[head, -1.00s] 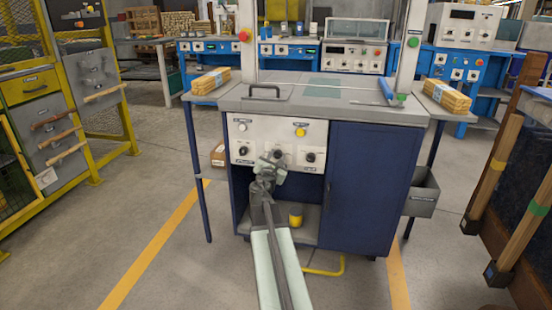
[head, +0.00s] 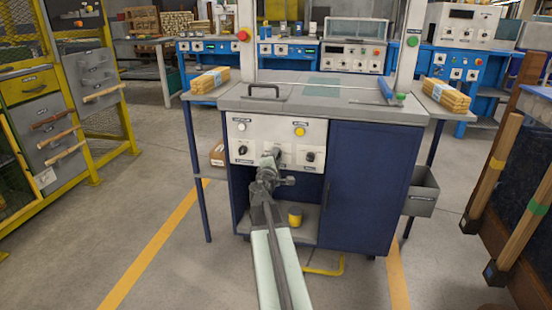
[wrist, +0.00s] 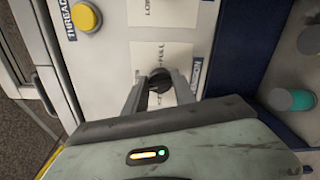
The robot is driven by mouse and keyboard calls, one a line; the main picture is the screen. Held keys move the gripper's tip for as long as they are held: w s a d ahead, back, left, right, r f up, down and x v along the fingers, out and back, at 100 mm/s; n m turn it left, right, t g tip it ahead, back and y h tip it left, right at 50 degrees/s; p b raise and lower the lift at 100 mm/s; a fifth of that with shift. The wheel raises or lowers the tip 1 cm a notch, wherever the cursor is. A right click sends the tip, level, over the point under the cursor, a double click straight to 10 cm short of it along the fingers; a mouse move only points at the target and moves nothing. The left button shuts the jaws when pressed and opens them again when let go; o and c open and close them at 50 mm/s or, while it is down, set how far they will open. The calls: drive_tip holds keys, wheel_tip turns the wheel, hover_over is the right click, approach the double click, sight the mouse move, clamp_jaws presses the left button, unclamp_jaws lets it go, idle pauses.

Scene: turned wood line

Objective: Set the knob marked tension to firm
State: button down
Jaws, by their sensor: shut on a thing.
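Three black knobs stand in a row on the white panel (head: 264,134) of a blue cabinet. My gripper (head: 276,157) is at the middle knob. In the wrist view my gripper (wrist: 158,88) is shut on this dark knob (wrist: 159,82), one finger on each side. The panel appears turned on its side there. A blue label (wrist: 196,72) beside the knob is partly covered by a finger, so its full word cannot be read. The scale print near the knob is partly hidden, and its pointer is unclear. The left knob (head: 242,150) and right knob (head: 310,157) are clear of my gripper.
A white button (head: 240,127) and a yellow button (head: 300,132) sit above the knobs. Below the panel is an open shelf with a yellow can (head: 295,220). A blue door (head: 366,185) is to the right.

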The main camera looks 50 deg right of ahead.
drive_tip(key=shift+f+m, duration=0.1)
drive_tip(key=shift+m, duration=1.2)
drive_tip(key=shift+s+m, duration=0.1)
drive_tip(key=shift+m, duration=0.2)
drive_tip(key=c, duration=1)
unclamp_jaws()
